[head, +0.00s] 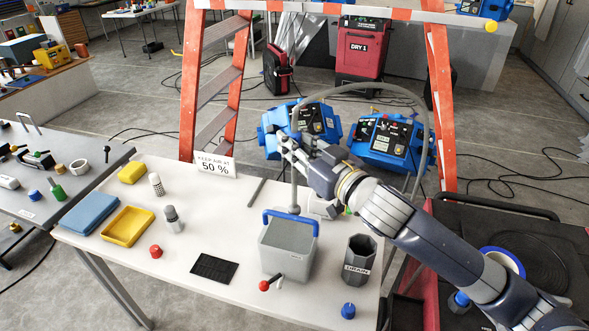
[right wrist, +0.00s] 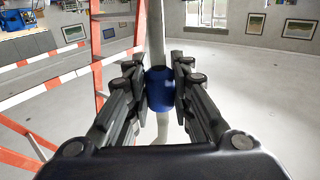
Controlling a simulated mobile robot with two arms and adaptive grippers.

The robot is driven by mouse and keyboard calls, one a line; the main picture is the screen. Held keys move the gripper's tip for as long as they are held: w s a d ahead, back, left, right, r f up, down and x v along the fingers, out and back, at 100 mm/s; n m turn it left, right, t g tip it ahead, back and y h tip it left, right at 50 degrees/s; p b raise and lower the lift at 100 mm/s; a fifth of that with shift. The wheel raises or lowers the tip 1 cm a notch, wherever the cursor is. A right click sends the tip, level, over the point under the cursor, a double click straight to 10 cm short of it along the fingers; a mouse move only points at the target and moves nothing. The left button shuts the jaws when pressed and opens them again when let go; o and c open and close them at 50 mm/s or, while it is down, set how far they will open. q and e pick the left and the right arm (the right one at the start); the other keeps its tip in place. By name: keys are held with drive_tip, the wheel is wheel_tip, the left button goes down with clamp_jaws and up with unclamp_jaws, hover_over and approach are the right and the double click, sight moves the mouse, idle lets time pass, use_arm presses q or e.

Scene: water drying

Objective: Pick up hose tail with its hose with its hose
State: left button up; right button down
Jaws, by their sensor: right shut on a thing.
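My right gripper (head: 288,147) is above the white table, behind the grey bucket. In the right wrist view its fingers (right wrist: 160,92) are shut on the hose tail (right wrist: 160,90), which has a blue collar. A grey tube (right wrist: 155,35) runs on from the collar at the top, and a paler piece (right wrist: 163,130) shows below it. In the head view, the grey hose (head: 375,86) arches from the gripper over to the right and down behind my arm. A thin grey tube (head: 294,190) hangs below the gripper toward the bucket's far rim; whether it touches is unclear. My left gripper is out of view.
The grey bucket (head: 285,255) with a blue handle stands on the white table (head: 215,225). A dark drain cup (head: 358,260) is right of it. An orange ladder (head: 440,100) and blue machines (head: 385,140) stand behind. The table's left part holds bottles, a yellow tray and a sponge.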

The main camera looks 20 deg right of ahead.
wheel_tip(320, 180, up, 13)
drive_tip(key=shift+r, duration=0.15)
idle(0.4)
wheel_tip(320, 180, up, 9)
drive_tip(key=p, duration=0.9)
